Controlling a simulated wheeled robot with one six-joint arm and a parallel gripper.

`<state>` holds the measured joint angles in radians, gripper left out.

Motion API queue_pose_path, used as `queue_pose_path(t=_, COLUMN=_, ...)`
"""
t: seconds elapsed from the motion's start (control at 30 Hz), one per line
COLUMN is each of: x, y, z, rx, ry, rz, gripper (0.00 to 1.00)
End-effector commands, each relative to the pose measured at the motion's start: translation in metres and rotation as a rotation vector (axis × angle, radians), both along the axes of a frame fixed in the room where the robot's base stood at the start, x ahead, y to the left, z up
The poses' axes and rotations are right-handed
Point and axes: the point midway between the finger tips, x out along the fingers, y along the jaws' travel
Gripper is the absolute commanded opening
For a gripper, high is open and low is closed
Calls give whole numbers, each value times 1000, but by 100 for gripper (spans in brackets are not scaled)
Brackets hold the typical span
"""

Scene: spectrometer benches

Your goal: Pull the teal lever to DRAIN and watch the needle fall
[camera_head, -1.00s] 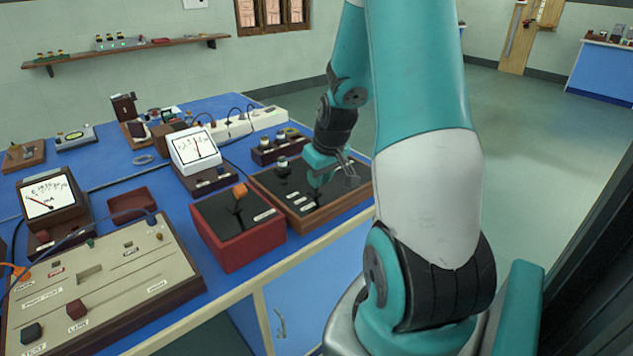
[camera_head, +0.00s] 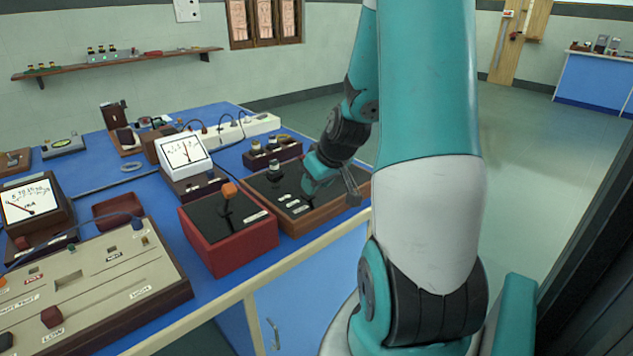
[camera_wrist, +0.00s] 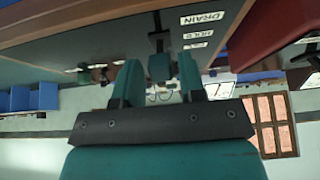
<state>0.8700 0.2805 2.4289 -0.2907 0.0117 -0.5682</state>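In the wrist view, which looks upside down, the teal lever (camera_wrist: 159,67) hangs on a dark stem from a dark panel labelled DRAIN and HOLD. My gripper (camera_wrist: 160,78) has its teal fingers apart, one on each side of the lever handle, with gaps visible. In the head view my gripper (camera_head: 312,187) is low over the right part of the wood-framed black panel (camera_head: 276,196) and hides the lever.
A red box with an orange-knobbed lever (camera_head: 229,189) stands just left of the panel. A beige slider console (camera_head: 110,275) and another meter (camera_head: 30,203) are farther left. Open floor lies right of the bench.

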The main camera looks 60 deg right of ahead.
Motion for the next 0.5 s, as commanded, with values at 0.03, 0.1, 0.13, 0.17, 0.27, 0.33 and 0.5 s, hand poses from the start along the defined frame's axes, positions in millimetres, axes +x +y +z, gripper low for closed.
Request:
queue_pose_path(t=0.03, x=0, y=0, z=0, rx=0, ry=0, rz=0, gripper=49)
queue_pose_path(t=0.1, x=0, y=0, z=0, rx=0, ry=0, rz=0, gripper=49)
queue_pose_path(t=0.13, x=0, y=0, z=0, rx=0, ry=0, rz=0, gripper=49)
queue_pose_path(t=0.17, x=0, y=0, z=0, rx=0, ry=0, rz=0, gripper=49)
queue_pose_path(t=0.27, x=0, y=0, z=0, rx=1, ry=0, rz=0, gripper=49)
queue_pose_path(t=0.33, x=0, y=0, z=1, rx=0, ry=0, rz=0, gripper=49)
queue_pose_path(t=0.5, x=-8, y=1, z=17, rx=-3, ry=-2, rz=-2, gripper=49)
